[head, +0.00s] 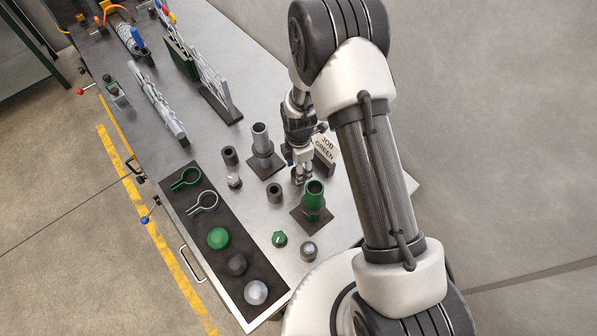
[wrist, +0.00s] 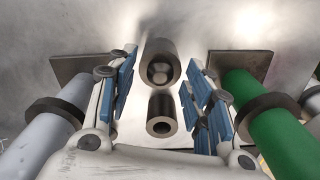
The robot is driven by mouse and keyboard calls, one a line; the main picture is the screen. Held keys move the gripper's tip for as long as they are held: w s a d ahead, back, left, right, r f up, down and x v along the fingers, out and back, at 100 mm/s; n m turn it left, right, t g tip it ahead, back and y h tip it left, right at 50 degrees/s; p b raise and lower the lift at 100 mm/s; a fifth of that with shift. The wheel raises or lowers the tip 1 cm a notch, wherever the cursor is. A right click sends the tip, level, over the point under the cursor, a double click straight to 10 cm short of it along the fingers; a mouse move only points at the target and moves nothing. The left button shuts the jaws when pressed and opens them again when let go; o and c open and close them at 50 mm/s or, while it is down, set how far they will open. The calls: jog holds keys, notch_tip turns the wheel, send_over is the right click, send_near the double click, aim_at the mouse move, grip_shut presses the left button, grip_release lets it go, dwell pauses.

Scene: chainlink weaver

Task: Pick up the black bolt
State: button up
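No part is plainly marked as the black bolt. The likeliest candidate is a dark hollow-ended cylinder (wrist: 160,112), low between my gripper's fingers in the wrist view. A second dark cylindrical shape (wrist: 160,62) with a rounded middle shows just beyond it; I cannot tell whether it is separate or a reflection. In the head view a short dark cylinder (head: 274,192) stands between the two posts, and another (head: 230,155) stands farther left. My gripper (head: 301,177) is open above the bench, beside the green post. The fingers (wrist: 160,100) are apart, with visible gaps to the cylinder.
A grey post (head: 262,146) and a green post (head: 314,196) on square bases flank the fingers closely. A dark tray (head: 219,266) holds rings and round knobs. Loose nuts (head: 280,239) lie nearby. A job sign (head: 326,150) stands behind my gripper. Wire panels (head: 213,82) stand farther back.

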grip_shut()
dwell(0.3)
notch_tip(320, 180, up, 20)
jog(key=p, duration=0.2)
dwell(0.6)
